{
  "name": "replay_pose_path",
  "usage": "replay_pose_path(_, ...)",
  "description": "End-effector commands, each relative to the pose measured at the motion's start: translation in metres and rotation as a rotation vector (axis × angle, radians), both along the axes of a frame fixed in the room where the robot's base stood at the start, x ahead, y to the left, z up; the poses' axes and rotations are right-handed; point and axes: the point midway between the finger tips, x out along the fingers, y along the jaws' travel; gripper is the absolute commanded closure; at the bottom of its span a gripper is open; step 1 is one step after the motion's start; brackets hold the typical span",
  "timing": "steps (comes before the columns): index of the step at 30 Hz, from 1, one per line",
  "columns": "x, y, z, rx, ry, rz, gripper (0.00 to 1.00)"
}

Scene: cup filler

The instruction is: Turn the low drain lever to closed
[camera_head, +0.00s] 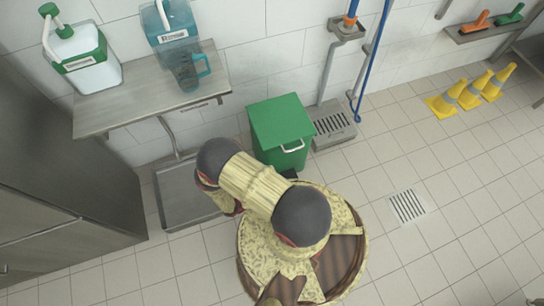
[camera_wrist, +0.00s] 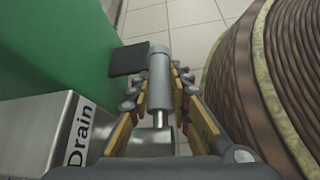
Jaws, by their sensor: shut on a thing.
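The low drain lever (camera_wrist: 158,68) is a grey cylindrical handle with a rounded end, in the middle of the wrist view. My gripper (camera_wrist: 160,88) has its fingers on both sides of it and is shut on it. A flat metal part shows below the handle between the fingers. A metal housing with a white "Drain" label (camera_wrist: 82,135) stands at the lower left. In the head view my arm hides the lever and my gripper. I cannot tell the lever's open or closed position.
A green bin (camera_head: 282,130) stands close beside the lever, with its black pedal (camera_wrist: 128,58) near the handle's end. A metal floor tray (camera_head: 185,195) lies under the shelf (camera_head: 150,95) at left.

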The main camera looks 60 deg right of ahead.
Motion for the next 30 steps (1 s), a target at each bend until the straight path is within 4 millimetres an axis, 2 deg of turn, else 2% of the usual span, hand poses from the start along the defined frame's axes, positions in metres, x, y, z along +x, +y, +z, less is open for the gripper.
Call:
replay_pose_path(2, 0.002, 0.0, 0.001, -0.002, 0.0, 0.003, 1.0)
replay_pose_path(3, 0.002, 0.0, 0.001, -0.002, -0.001, 0.002, 0.79)
replay_pose_path(12, 0.001, 0.0, 0.001, -0.001, 0.0, 0.001, 0.62)
replay_pose_path(23, 0.002, 0.002, 0.002, -0.001, -0.001, 0.002, 0.62)
replay_pose_path(30, 0.018, 0.028, 0.021, -0.001, -0.003, 0.005, 0.62)
